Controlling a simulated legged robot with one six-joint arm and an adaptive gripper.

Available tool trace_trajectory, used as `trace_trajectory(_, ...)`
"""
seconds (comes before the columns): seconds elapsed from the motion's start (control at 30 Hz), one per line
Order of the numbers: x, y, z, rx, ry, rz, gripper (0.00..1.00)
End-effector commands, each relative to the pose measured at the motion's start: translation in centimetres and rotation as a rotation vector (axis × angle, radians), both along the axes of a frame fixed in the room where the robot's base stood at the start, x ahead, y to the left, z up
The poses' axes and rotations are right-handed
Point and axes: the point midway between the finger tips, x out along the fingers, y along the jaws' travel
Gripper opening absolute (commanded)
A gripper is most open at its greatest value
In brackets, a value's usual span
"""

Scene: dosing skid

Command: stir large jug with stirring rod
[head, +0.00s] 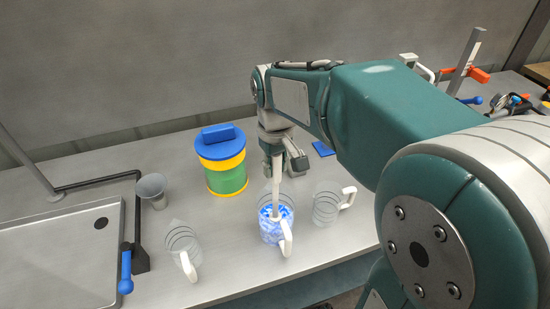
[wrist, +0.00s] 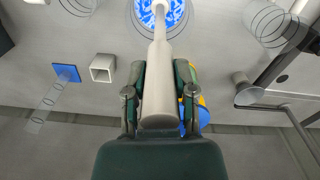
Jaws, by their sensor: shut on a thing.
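My gripper (head: 273,150) is shut on the pale stirring rod (head: 276,185), which hangs down about upright. In the wrist view, the fingers (wrist: 160,85) close on both sides of the thick handle of the rod (wrist: 160,60). The rod's lower end reaches into the mouth of a clear jug (head: 270,233) with a white handle and bright blue-and-white contents. I take this middle jug for the large one. It also shows at the top of the wrist view (wrist: 140,22). The rod's tip is hidden in the contents.
Empty clear jugs stand left (head: 180,243) and right (head: 327,206) of the filled one. A green, yellow and blue container (head: 226,178) stands behind. A grey cup (head: 152,191) and a sink (head: 60,265) with a blue-handled tap (head: 126,272) are on the left. A blue pad (head: 323,148) lies behind.

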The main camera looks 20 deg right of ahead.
Motion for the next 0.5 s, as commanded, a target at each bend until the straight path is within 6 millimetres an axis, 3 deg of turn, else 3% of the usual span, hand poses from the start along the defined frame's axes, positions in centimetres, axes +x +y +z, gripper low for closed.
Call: trace_trajectory(0.5, 0.0, 0.0, -3.6, 0.000, 0.002, 0.000, 0.00)
